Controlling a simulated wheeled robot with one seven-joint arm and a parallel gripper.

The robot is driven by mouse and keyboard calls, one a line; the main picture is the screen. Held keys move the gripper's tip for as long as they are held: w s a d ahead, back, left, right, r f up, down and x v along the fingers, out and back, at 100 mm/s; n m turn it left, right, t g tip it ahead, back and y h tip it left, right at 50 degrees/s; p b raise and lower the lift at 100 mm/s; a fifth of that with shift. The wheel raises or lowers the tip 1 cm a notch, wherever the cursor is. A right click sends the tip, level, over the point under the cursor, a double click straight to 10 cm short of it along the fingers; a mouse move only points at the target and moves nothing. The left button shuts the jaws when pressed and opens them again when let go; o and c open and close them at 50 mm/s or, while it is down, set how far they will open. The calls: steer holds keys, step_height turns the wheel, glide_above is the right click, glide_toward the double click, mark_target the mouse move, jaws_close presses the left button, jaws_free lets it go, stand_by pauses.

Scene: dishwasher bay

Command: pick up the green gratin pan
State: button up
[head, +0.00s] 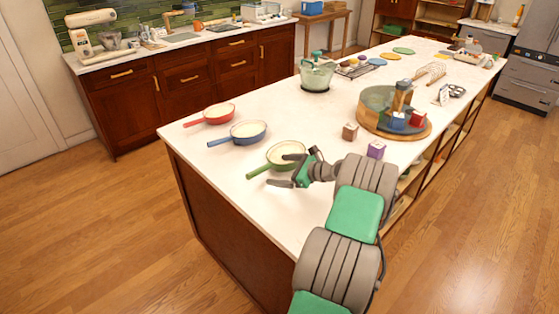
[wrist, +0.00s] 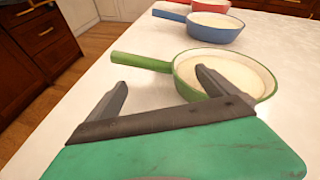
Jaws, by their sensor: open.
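The green gratin pan (head: 280,157) sits on the white island top near its front left corner, with its handle pointing left. It has a cream inside. In the wrist view the pan (wrist: 262,87) is just beyond the fingers, its green handle (wrist: 140,61) reaching to the left. My gripper (head: 287,171) is open and empty. In the wrist view one finger of my gripper (wrist: 163,85) is left, near the handle, and the other overlaps the pan's bowl. I cannot tell whether either finger touches the pan.
A blue pan (head: 248,132) and a red pan (head: 218,113) stand behind it in a row. A brown box (head: 350,131) and a purple box (head: 376,149) lie to the right, near a round wooden tray (head: 424,133). The counter left of the handle is clear.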

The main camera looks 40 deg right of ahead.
mark_target(268, 169)
steer(key=p+x, duration=0.1)
steer(key=x, duration=0.3)
steer(key=shift+w+a, duration=0.2)
steer(key=shift+w, duration=0.05)
steer(key=shift+s+r, duration=0.1)
steer(key=shift+c, duration=0.5)
jaws_close()
stand_by(0.4)
